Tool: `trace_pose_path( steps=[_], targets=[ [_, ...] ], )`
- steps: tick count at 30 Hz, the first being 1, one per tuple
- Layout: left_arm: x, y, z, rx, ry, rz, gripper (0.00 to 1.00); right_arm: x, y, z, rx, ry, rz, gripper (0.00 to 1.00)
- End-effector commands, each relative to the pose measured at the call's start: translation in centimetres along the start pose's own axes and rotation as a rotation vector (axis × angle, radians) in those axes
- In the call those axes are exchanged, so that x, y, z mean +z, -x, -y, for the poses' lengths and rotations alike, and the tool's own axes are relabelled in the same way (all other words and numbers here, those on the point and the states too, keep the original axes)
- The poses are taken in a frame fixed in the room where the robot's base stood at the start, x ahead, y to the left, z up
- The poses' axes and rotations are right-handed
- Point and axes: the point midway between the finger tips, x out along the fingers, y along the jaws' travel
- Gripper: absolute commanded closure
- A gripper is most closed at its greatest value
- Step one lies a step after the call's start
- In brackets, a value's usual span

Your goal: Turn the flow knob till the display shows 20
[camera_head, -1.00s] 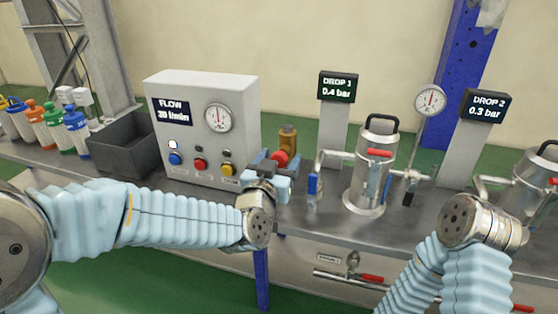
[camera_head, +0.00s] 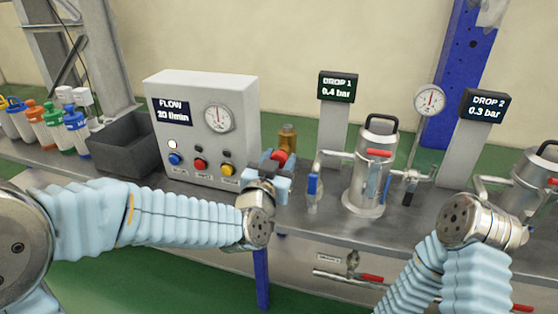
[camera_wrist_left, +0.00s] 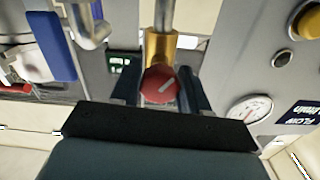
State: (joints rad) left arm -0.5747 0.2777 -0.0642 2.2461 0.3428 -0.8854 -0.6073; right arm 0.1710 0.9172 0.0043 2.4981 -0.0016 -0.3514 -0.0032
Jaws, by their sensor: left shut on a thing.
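The red flow knob (camera_wrist_left: 160,84) with a white pointer line sits on a brass fitting (camera_wrist_left: 160,45) in the left wrist view. In the head view the knob (camera_head: 278,156) is at the right side of the grey flow box (camera_head: 205,90). My left gripper (camera_wrist_left: 161,88) is shut on the knob, one dark finger on each side. The flow display (camera_head: 172,111) on the box appears to read 20 l/min; its digits are slightly blurred. My right arm's wrist (camera_head: 482,222) shows at lower right; its gripper fingers are not visible.
A metal vessel (camera_head: 370,185) with a red-handled valve stands right of the knob, near a blue-handled valve (camera_head: 312,186). The DROP 1 display (camera_head: 338,87) reads 0.4 bar, the DROP 2 display (camera_head: 486,105) 0.3 bar. A dark bin (camera_head: 122,145) stands left of the box.

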Motion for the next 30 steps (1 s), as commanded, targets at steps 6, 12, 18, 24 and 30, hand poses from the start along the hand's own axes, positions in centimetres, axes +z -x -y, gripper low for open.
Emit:
trace_pose_path(
  steps=[6,12,18,24,30],
  targets=[
    [0.0,0.0,0.1,0.000,-0.157,0.003,0.85,0.0,0.4,0.1,0.001,0.000,-0.001,1.00],
    [0.0,0.0,0.1,0.001,-0.339,0.003,0.85,-0.1,0.8,0.2,0.002,-0.001,-0.002,1.00],
    [-0.1,0.0,0.1,0.000,-0.509,0.002,0.85,-0.1,1.3,0.3,0.003,-0.001,-0.003,1.00],
    [-0.1,0.0,0.1,0.000,-0.644,0.003,0.85,-0.1,1.7,0.4,0.004,-0.001,-0.005,1.00],
    [0.0,0.0,0.2,0.001,-0.734,0.003,0.85,-0.1,1.9,0.5,0.005,-0.001,-0.006,1.00]
  ],
)
